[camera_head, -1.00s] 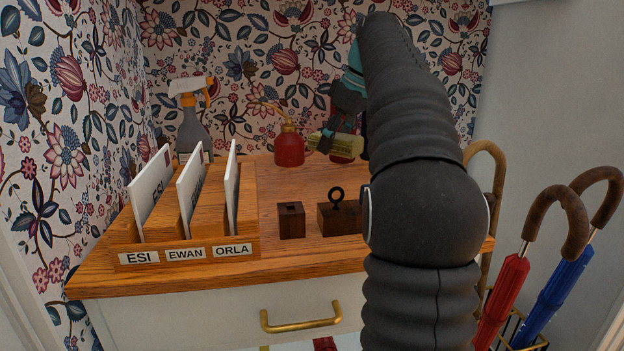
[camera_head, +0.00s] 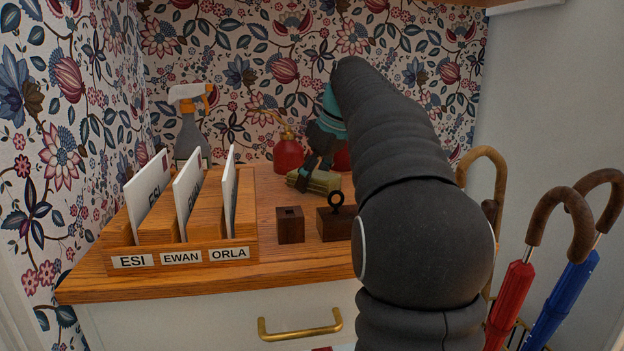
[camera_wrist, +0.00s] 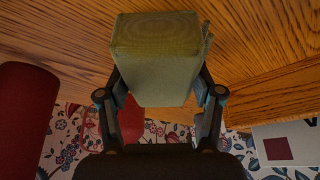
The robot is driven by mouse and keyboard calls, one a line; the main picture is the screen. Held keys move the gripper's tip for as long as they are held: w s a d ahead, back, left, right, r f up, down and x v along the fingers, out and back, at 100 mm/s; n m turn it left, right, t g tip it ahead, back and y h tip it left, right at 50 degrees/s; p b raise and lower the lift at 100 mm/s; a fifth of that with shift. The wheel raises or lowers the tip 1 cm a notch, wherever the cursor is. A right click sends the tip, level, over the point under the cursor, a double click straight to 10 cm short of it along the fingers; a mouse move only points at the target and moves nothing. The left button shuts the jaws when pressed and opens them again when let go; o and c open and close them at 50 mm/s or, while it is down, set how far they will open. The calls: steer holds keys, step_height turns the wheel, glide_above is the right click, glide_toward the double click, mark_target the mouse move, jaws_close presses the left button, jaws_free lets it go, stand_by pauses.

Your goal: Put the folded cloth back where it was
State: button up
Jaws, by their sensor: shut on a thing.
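The folded cloth (camera_head: 318,182) is a dull green block. My gripper (camera_head: 312,166) is shut on it, with one finger on each side. In the wrist view the cloth (camera_wrist: 156,50) fills the space between the fingers of my gripper (camera_wrist: 160,92), with the wooden top behind it. In the head view it is low over the wooden counter top (camera_head: 265,215), left of my arm. I cannot tell whether it touches the wood. My arm hides part of the counter on the right.
A red bottle (camera_head: 288,154) stands behind the cloth. A small dark block (camera_head: 290,225) and a dark block with a ring (camera_head: 334,224) are in front. A card rack (camera_head: 180,258) and a spray bottle (camera_head: 190,130) stand left. Umbrellas (camera_head: 512,300) stand right of the counter.

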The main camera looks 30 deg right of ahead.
steer(key=shift+f, duration=0.15)
steer(key=o, duration=1.4)
steer(key=shift+r, duration=0.25)
steer(key=p+v, duration=0.3)
steer(key=v, duration=0.8)
steer(key=shift+s+d+r, duration=0.1)
steer(key=shift+s+r, duration=0.1)
steer(key=shift+r, duration=0.15)
